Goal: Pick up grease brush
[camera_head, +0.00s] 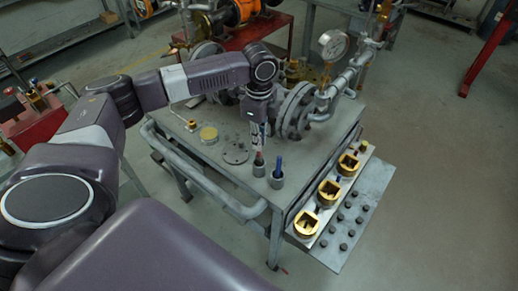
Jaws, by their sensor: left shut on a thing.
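My left gripper (257,143) points down over the worktable, above a small grey cup (259,170). It is shut on a thin upright tool with a reddish part, which I take as the grease brush (258,159); its lower end is at the cup's mouth. I cannot tell whether it is still inside the cup. A second grey cup (277,180) beside it holds a blue-handled tool (278,164). The fingers are small and partly blend with the tool. My right gripper is not in view.
The grey worktable (215,160) carries a flanged valve (295,108) close to the right of my gripper, with a pressure gauge (333,45) above. Yellow fittings (329,191) line a side shelf (345,225). Floor at right is free.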

